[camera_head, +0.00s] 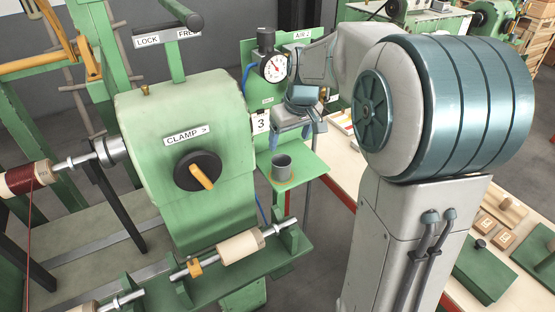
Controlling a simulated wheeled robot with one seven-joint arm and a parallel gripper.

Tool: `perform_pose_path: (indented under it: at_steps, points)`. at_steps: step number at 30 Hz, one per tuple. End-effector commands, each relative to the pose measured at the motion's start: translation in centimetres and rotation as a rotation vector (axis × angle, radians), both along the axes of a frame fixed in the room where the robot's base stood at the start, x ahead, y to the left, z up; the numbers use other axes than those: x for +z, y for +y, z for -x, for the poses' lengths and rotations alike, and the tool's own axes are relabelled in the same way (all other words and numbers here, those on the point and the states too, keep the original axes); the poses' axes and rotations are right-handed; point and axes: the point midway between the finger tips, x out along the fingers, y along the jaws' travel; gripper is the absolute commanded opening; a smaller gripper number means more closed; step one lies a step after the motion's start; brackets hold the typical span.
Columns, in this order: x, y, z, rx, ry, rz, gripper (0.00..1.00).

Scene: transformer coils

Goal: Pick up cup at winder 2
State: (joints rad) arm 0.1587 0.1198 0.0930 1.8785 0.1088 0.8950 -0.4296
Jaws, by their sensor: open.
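A dark grey cup (281,169) stands upright on a small green shelf (306,165) on the side of the green winder (190,140). An orange-brown ring shows around the cup's base.
A pressure gauge (274,68) is on the green panel behind the shelf, close to my gripper. A CLAMP knob (198,171) and a lower rack with a pale spool (241,246) are at the left. A long table (522,290) with wooden blocks runs along the right.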

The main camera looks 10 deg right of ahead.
Motion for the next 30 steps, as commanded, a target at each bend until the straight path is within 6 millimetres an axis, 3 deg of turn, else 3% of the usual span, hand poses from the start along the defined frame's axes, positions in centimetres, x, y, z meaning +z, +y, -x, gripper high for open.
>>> perform_pose_path:
  at_steps: [5, 15, 23, 30]
  points:
    - [-1.5, 0.0, -1.2, 0.011, 0.003, -0.002, 0.77]
    - [-7.4, 0.6, -2.7, 0.011, 0.002, -0.002, 0.77]
    - [-9.1, 0.8, -3.1, 0.011, 0.002, -0.002, 0.77]
    - [-12.1, 1.4, -4.1, 0.011, 0.002, -0.002, 0.77]
